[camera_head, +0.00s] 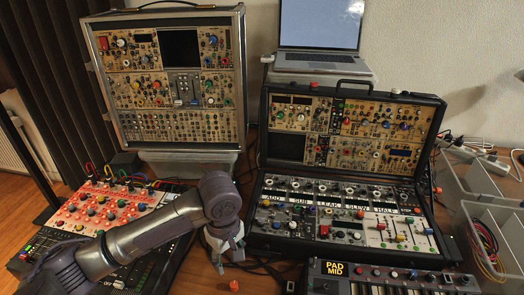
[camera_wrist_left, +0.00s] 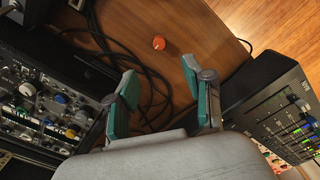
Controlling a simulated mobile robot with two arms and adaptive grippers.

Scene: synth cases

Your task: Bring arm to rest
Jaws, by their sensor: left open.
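My left arm (camera_head: 150,232) reaches in from the lower left, over the red-panelled synth, and bends down at a grey-purple joint. My left gripper (camera_head: 228,262) hangs in the gap between the red synth and the black open case. In the left wrist view the left gripper (camera_wrist_left: 160,76) has its two teal-padded fingers spread apart, with nothing between them except cables and wooden tabletop beyond. My right gripper does not show in either view.
A small orange knob (camera_head: 233,285) lies on the wood near the gripper. Black cables (camera_wrist_left: 128,58) run beneath it. The open synth case (camera_head: 345,240) stands close on the right, the red synth (camera_head: 108,207) on the left, a keyboard (camera_head: 390,278) in front and a tall case (camera_head: 170,80) behind.

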